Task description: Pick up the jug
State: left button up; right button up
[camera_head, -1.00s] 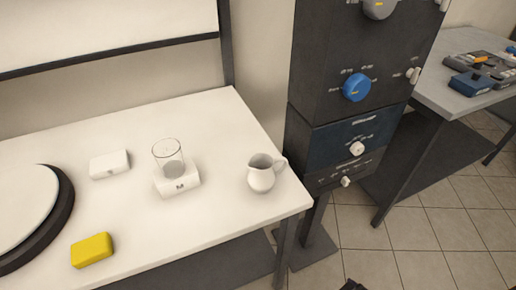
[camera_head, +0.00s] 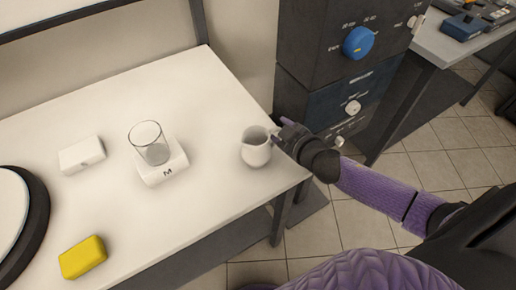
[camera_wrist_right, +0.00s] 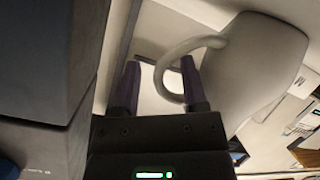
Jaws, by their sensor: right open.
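The white jug (camera_head: 255,150) stands upright near the right edge of the white table (camera_head: 205,195). Its handle points right, toward my right gripper (camera_head: 280,138). In the right wrist view the jug (camera_wrist_right: 258,72) fills the upper right, and its looped handle reaches between the two fingers of my right gripper (camera_wrist_right: 160,85). The fingers are apart, one on each side of the handle, and not closed on it. My left gripper is not in view.
A glass beaker (camera_head: 150,145) stands on a white block marked M (camera_head: 163,172). A white box (camera_head: 82,155), a yellow block (camera_head: 83,257) and a dark-rimmed round plate (camera_head: 40,215) are further left. A dark cabinet with knobs (camera_head: 310,60) stands close behind my right gripper.

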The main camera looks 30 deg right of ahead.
grip_shut()
dwell(0.8)
dwell(0.5)
